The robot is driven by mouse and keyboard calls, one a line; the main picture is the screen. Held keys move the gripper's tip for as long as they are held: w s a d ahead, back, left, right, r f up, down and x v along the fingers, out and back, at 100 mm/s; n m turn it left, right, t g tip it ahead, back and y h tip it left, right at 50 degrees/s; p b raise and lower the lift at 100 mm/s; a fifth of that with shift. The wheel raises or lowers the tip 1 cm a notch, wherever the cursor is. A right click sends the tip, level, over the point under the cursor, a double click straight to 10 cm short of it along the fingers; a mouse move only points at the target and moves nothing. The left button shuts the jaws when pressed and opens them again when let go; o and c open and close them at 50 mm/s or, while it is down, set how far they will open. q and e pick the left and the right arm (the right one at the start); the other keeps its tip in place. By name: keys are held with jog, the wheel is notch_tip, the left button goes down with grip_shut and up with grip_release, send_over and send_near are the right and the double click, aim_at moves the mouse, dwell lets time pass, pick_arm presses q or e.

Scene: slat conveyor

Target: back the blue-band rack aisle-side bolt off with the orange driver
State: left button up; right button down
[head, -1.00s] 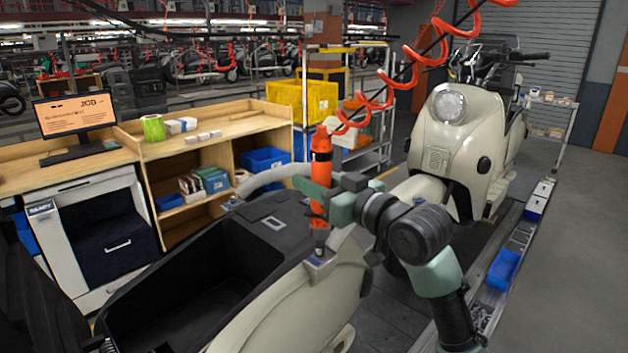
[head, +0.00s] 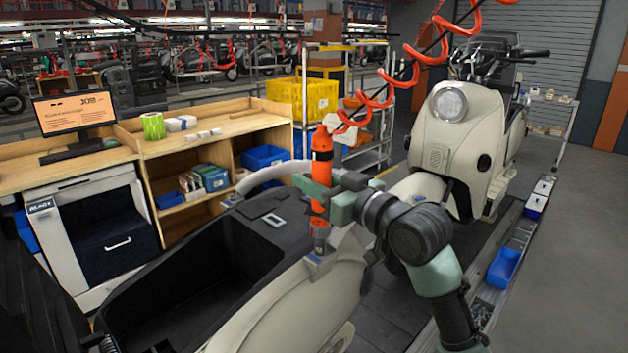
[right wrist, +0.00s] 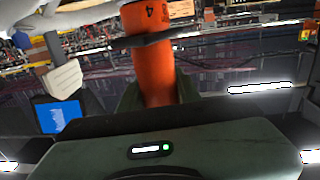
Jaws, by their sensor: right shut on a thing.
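The orange driver (head: 321,158) stands nearly upright in the head view, hanging under a red coiled hose. My right gripper (head: 317,194) is shut around its lower body. In the right wrist view the orange driver (right wrist: 157,62) rises between the fingers. Its dark tip (head: 320,238) points down at a small grey metal rack plate (head: 318,265) with a blue mark, on the near cream scooter's tail. The bolt itself is hidden under the tip, and I cannot tell whether the tip is seated on it. My left gripper is not clearly visible.
The near scooter's open black compartment (head: 195,290) lies left of the driver. A second cream scooter (head: 455,150) stands behind my right arm. A wooden bench (head: 230,122) is at the left, and a blue bin (head: 503,268) sits on the rail at right.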

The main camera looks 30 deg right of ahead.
jog(key=shift+f, duration=0.15)
jog(key=shift+a+f, duration=0.1)
jog(key=shift+f, duration=0.05)
jog(key=shift+p, duration=0.5)
jog(key=shift+s, duration=0.1)
jog(key=shift+r, duration=0.2)
jog(key=shift+w+r+p, duration=0.2)
jog(key=shift+r+p, duration=0.3)
jog(key=shift+p, duration=0.2)
jog(key=shift+r+p, duration=0.25)
jog(key=shift+p, duration=0.05)
dwell(0.5)
jog(key=shift+p, duration=0.6)
dwell(0.7)
